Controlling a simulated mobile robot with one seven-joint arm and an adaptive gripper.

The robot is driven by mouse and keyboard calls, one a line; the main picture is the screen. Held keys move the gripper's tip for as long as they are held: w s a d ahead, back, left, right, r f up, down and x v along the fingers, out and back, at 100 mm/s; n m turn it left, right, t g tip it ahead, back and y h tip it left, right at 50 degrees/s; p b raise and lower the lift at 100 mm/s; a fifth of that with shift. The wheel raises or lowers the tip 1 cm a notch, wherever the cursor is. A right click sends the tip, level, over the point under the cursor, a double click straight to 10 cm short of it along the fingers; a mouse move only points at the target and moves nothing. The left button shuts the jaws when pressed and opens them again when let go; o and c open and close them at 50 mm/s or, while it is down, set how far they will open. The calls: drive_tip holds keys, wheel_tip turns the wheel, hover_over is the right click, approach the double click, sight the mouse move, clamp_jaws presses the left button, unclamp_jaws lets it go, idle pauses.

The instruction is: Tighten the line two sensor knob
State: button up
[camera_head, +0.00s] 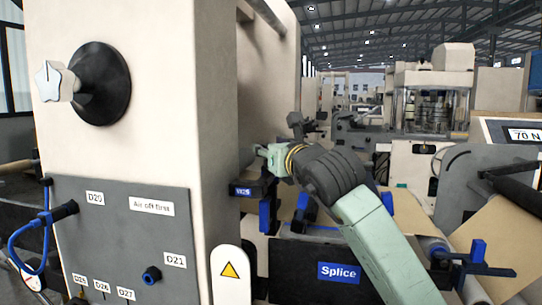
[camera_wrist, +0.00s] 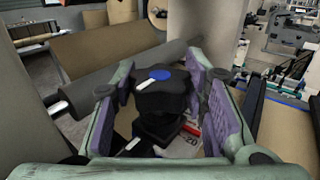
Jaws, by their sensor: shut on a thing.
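In the wrist view a black lobed knob (camera_wrist: 165,102) with a blue cap and a white pointer mark sits between the purple pads of my gripper (camera_wrist: 160,80). The pads are closed on its two sides. The knob stands on a dark block, with a partly hidden red-and-white label beside it. In the head view my gripper (camera_head: 268,158) is at the right side of the cream machine column, just above a dark bracket (camera_head: 254,190) with a blue label. The knob is too small or hidden to make out there.
A grey panel (camera_head: 120,225) carries a blue cable. A blue Splice label (camera_head: 338,272) lies below my gripper. Brown paper webs and a dark roller (camera_wrist: 110,85) are close by.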

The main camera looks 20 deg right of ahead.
drive_tip(key=o, duration=1.2)
drive_tip(key=s, duration=1.2)
drive_tip(key=shift+d, duration=0.25)
